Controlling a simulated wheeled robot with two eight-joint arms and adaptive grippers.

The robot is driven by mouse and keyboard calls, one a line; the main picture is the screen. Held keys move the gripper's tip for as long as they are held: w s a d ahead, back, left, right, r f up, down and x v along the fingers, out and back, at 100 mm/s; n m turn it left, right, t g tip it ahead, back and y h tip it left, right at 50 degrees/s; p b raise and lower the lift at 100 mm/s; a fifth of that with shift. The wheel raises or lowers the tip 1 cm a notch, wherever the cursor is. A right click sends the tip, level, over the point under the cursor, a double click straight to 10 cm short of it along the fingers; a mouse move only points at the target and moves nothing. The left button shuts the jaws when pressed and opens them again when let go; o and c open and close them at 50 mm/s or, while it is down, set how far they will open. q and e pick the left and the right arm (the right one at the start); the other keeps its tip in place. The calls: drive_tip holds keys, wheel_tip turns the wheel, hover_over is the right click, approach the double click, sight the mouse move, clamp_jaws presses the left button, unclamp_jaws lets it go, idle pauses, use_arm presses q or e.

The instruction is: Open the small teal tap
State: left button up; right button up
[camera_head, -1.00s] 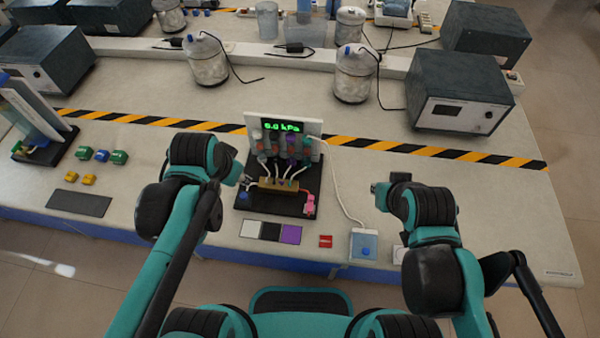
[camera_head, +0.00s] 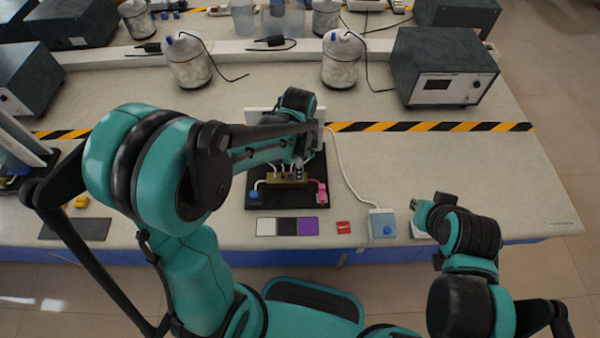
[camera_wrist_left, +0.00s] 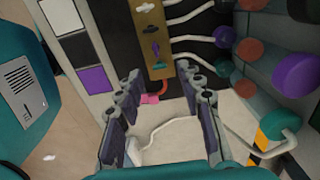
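In the left wrist view, a teal round cap (camera_wrist_left: 280,122) sits at the right, below a larger purple one (camera_wrist_left: 295,75). A smaller dark teal knob (camera_wrist_left: 222,68) is near a tube end. My right gripper (camera_head: 416,211) is at the table's right front.
The rig stands on a black base (camera_head: 313,165) with a pink part (camera_head: 322,194). A white, black and purple strip (camera_head: 287,227), a red tag (camera_head: 343,227) and a blue-topped box (camera_head: 383,224) lie in front. Grey instruments and jars stand behind.

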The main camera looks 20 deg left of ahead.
use_arm(q)
drive_tip(key=shift+f+b, duration=0.35)
drive_tip(key=shift+f, duration=1)
clamp_jaws()
drive_tip(key=n, duration=0.4)
drive_tip(key=shift+n, duration=0.3)
